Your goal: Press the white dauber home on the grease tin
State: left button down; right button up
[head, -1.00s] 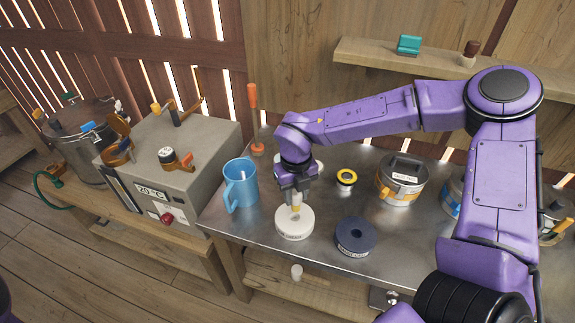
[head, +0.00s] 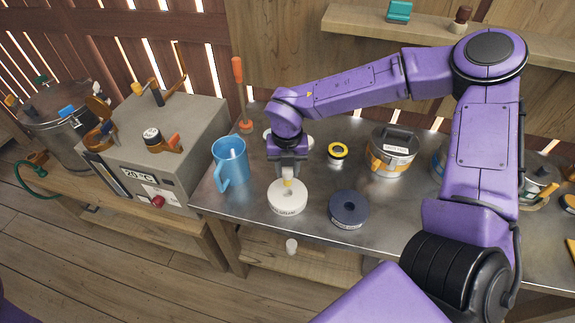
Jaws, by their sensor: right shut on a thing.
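My right gripper (head: 288,174) points down over a round white tin (head: 288,203) with a dark-lettered label on its side, too small to read surely. The gripper is shut on a small pale piece with a yellowish part (head: 288,183), which seems to be the dauber. The piece is at the middle of the tin's top; I cannot tell how deep it sits, and the fingers hide its upper part. A dark blue round tin (head: 349,209) with a hole in its top stands just to the right. My left gripper is out of view.
A blue mug (head: 230,163) stands close left of the gripper. A yellow-black ring (head: 338,152) and a lidded canister (head: 391,153) stand behind to the right. An orange-handled tool (head: 239,90) is upright at the back. A grey heater box (head: 165,145) is farther left.

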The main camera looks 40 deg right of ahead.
aim_at(287, 185)
notch_tip(287, 185, down, 4)
jog(key=shift+r+b, duration=0.25)
jog(key=shift+b, duration=0.7)
jog(key=shift+r+p, duration=0.1)
jog(key=shift+p, duration=0.25)
grip_shut()
jog(key=shift+f+b, duration=1.5)
jog(key=shift+f, duration=0.55)
jog(key=o, duration=1.2)
grip_release()
notch_tip(287, 185, up, 11)
jog(key=shift+f+b, duration=0.2)
jog(key=shift+b, duration=0.15)
